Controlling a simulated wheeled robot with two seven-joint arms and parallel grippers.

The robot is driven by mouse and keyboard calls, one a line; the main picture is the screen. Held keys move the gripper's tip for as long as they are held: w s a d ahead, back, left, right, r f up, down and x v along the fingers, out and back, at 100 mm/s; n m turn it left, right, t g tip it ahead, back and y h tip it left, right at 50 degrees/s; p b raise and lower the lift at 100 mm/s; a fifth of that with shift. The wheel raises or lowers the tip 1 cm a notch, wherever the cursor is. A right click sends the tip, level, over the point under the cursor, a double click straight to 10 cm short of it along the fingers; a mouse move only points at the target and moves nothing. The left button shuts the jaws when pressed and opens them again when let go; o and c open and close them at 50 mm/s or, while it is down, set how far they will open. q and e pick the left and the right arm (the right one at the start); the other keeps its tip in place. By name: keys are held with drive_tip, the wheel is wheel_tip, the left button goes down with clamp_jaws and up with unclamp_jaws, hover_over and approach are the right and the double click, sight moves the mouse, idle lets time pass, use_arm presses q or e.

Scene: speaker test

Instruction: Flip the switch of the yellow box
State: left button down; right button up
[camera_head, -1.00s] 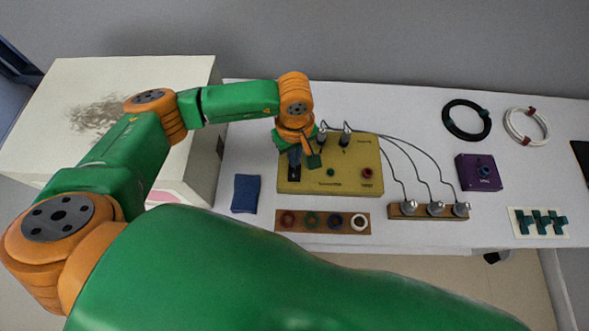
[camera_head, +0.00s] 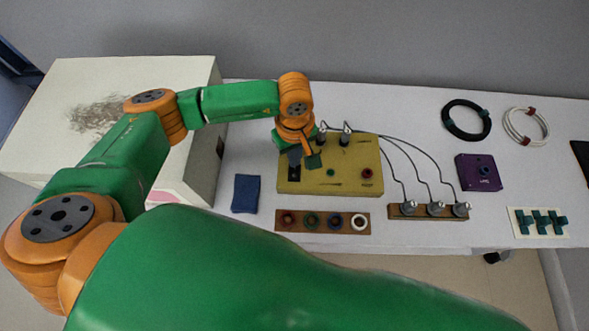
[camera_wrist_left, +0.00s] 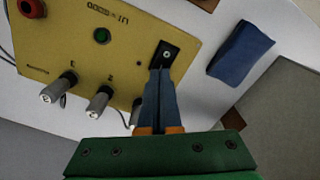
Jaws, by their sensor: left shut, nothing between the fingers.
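The yellow box (camera_head: 345,182) lies on the white table, with a green button or lamp (camera_head: 330,172), a red socket (camera_head: 367,174) and plugs at its far edge. Its black switch (camera_head: 293,173) is at the box's left side. The switch also shows in the left wrist view (camera_wrist_left: 166,54), just past my fingertips. My left gripper (camera_wrist_left: 160,72) is shut and empty, its tips at the near edge of the switch; I cannot tell whether they touch it. In the head view the left gripper (camera_head: 295,157) is over the box's left part. My right gripper is not in view.
A blue cloth-like block (camera_head: 246,194) lies left of the box. A strip with coloured rings (camera_head: 322,221) lies in front. A plug strip (camera_head: 428,211) with cables, a purple box (camera_head: 478,172) and cable coils (camera_head: 466,120) are to the right. A large white case (camera_head: 205,130) stands left.

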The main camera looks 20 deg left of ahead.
use_arm(q)
drive_tip(key=shift+f+b, duration=0.95)
drive_tip(key=shift+b, duration=0.05)
idle(0.7)
drive_tip(key=shift+r, duration=0.15)
wheel_tip(320, 180, up, 7)
drive_tip(key=p, duration=0.4)
idle(0.3)
